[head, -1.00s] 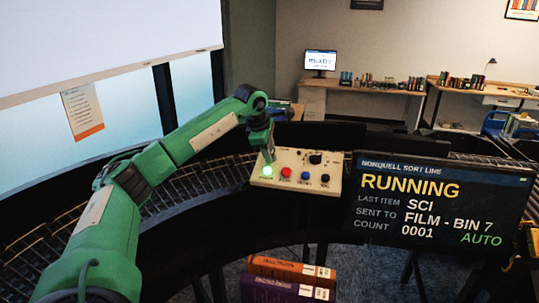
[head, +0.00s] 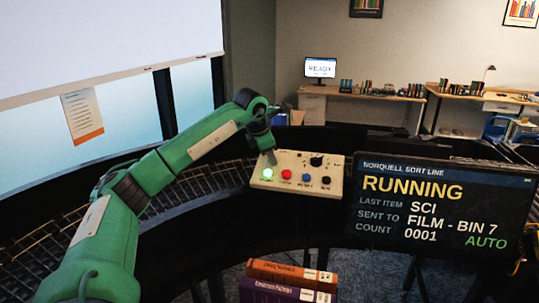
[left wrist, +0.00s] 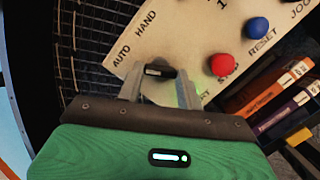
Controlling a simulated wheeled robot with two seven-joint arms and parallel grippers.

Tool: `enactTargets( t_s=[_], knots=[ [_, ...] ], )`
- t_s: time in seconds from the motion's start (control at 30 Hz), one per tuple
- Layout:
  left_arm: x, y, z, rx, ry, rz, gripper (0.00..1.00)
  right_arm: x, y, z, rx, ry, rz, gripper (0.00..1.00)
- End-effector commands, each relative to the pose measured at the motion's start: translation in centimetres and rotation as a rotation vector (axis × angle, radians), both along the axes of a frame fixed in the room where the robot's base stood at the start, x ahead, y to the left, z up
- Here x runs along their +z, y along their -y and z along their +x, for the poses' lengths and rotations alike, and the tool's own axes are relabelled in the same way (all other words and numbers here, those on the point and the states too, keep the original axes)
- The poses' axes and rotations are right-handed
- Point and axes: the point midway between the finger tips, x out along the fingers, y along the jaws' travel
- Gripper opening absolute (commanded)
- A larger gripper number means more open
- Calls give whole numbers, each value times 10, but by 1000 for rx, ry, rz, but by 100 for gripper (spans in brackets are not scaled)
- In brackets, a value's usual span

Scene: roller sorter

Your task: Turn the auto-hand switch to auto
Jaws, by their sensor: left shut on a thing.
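The cream control panel (head: 325,186) stands beside the roller track, with a lit green button (head: 267,173), a red and a blue button, and black knobs. The black auto-hand switch (left wrist: 162,70) shows between the fingertips in the left wrist view, near the printed words AUTO and HAND. A pale mark shows on its handle; where it points is hard to tell. My left gripper (head: 268,157) is at the panel's upper left, shut on the switch; it also shows in the left wrist view (left wrist: 158,80). In the head view the gripper hides the switch. My right gripper is not seen.
A display (head: 435,205) right of the panel reads RUNNING, with AUTO in green. Several books (head: 290,275) lie below the panel at the front. The curved roller track (head: 205,188) runs behind and left of the panel.

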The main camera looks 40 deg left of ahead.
Motion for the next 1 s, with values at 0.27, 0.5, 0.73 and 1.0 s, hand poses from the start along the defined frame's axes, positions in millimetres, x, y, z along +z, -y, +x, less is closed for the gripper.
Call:
enactTargets(
  t_s=[0.27,0.5,0.73,1.0],
  knots=[
    [-1,0,0,3,-1,-2,14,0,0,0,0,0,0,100],
    [-1,0,0,2,-1,-1,58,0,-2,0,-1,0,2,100],
    [1,0,-1,2,0,-1,58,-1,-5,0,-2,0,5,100],
    [35,3,-18,1,6,-1,58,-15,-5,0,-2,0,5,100]
  ],
)
